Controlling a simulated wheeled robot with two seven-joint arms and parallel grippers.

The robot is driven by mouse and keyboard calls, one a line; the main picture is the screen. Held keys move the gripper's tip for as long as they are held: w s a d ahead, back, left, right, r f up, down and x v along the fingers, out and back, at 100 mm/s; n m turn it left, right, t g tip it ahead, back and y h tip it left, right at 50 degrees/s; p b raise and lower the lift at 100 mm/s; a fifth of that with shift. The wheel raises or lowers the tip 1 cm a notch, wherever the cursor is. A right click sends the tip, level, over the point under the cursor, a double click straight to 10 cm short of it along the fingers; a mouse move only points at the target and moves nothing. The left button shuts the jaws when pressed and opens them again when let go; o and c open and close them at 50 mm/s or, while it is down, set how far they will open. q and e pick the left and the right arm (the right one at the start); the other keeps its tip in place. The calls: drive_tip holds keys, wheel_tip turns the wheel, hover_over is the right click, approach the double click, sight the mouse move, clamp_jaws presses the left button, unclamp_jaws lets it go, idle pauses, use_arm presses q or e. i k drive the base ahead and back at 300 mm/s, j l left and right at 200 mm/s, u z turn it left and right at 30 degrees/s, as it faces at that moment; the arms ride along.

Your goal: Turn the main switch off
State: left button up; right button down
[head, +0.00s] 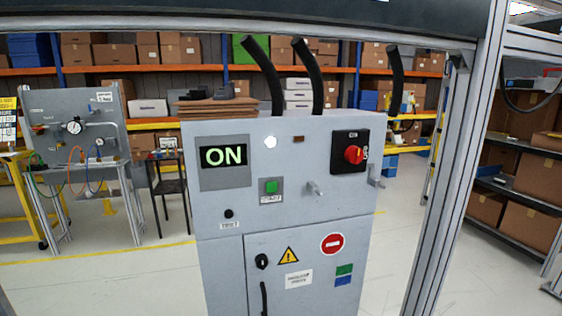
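The grey cabinet (300,219) stands in front of me in the head view. Its main switch is a red rotary knob (354,154) on a black plate (340,164) at the upper right of the front panel. The small display (223,155) at the upper left reads "ON" in green. Neither of my grippers is in view.
Metal frame posts (456,160) stand at the right, with a dark beam across the top. Black cables (312,75) rise from the cabinet. A gauge panel (75,127) stands at the left. Shelves with boxes (530,210) are at the right. The floor in between is clear.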

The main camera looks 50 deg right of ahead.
sight(353, 153)
drive_tip(key=z, duration=2.2)
